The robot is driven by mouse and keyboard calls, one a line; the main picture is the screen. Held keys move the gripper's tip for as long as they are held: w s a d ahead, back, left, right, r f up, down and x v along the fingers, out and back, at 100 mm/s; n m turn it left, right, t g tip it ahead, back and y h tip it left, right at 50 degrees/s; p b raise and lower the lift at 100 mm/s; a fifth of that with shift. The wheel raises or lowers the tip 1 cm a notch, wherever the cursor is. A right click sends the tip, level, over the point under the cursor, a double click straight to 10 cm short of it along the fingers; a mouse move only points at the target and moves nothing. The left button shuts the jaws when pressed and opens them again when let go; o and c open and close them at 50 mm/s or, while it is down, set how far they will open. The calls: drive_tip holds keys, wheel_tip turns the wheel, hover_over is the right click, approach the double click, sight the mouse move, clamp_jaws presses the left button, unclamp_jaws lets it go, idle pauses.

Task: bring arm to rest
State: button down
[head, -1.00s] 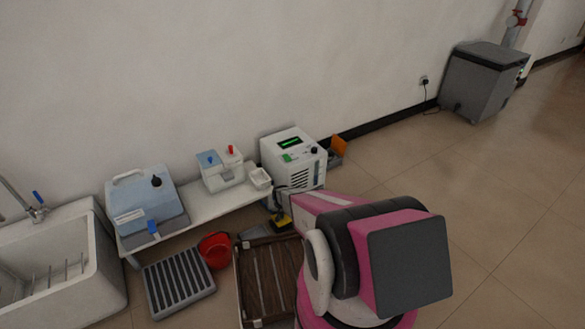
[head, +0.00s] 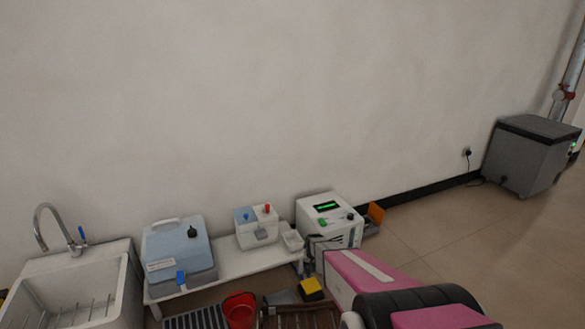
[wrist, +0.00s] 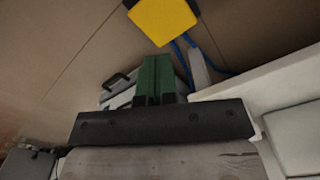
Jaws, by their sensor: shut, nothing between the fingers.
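My gripper (wrist: 157,75) shows in the wrist view as two green fingers side by side with no gap. It is shut and empty, in front of a dark crossbar. My pink and black arm enters the head view at the bottom right and reaches toward the bench end. My fingertips cannot be made out in the head view.
A yellow block (head: 311,288) and red bucket (head: 239,309) are below. Open floor (head: 480,240) lies right.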

drive_tip(key=s+r, duration=0.6)
drive_tip(key=r, duration=0.5)
drive_tip(key=s+r+n, duration=0.1)
drive_tip(key=s+r, duration=0.6)
drive_tip(key=r, duration=0.5)
drive_tip(key=s+r+n, duration=0.1)
drive_tip(key=s+r, duration=0.5)
drive_tip(key=r, duration=0.5)
drive_tip(key=shift+s+r, duration=0.2)
drive_tip(key=shift+s, duration=0.15)
drive_tip(key=shift+a, duration=0.1)
